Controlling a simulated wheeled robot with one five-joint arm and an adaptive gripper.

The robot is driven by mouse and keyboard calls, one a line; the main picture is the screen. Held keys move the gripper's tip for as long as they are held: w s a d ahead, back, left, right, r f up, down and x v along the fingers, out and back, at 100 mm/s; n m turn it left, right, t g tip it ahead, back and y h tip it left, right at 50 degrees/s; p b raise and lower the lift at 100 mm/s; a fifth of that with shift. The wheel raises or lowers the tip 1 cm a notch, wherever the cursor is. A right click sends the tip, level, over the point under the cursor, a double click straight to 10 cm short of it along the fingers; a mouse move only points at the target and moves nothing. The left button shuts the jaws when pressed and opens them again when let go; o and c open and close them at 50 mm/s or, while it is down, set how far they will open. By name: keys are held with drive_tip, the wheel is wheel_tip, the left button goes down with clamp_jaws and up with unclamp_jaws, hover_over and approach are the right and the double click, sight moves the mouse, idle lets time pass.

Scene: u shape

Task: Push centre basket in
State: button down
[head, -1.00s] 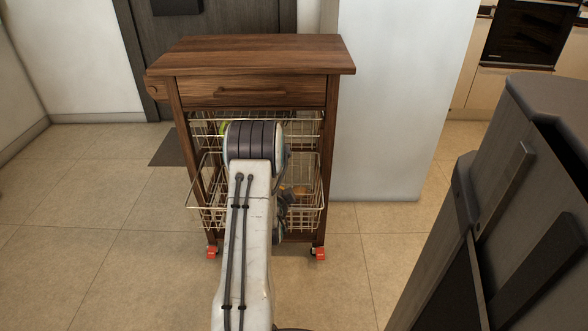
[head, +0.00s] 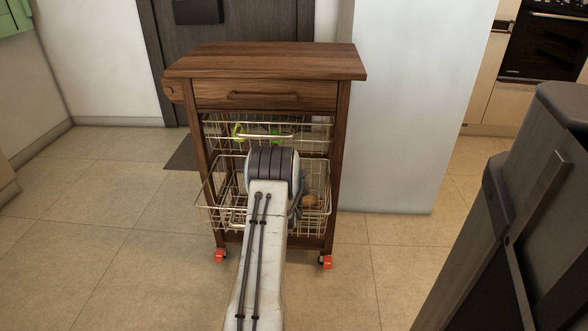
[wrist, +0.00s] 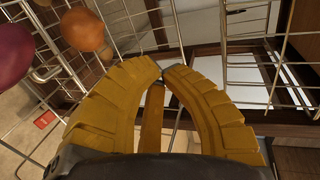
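The centre basket (head: 212,197) is a wire basket in a brown wooden trolley (head: 265,62). It sticks out toward me from the trolley frame, below the upper basket. My arm covers its middle in the head view. In the wrist view a purple round item (wrist: 14,52) and an orange-brown one (wrist: 84,28) show among basket wires at the upper left. My gripper (wrist: 162,72) has yellow ribbed fingers, with the tips together and nothing visible held. It is close to the wires, but I cannot tell whether it touches them. In the head view my arm hides it.
The upper wire basket (head: 312,132) sits inside the frame with green items. A drawer (head: 265,95) above it is shut. The trolley stands on red-marked castors (head: 325,262). A white wall block (head: 395,120) is at right, and a dark unit (head: 530,210) nearer. Floor at left is clear.

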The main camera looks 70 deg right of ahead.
drive_tip(key=b+x, duration=0.5)
drive_tip(key=x, duration=0.9)
drive_tip(key=shift+d+r, duration=0.3)
drive_tip(key=shift+d, duration=0.05)
drive_tip(key=shift+w+d, duration=0.1)
idle(0.3)
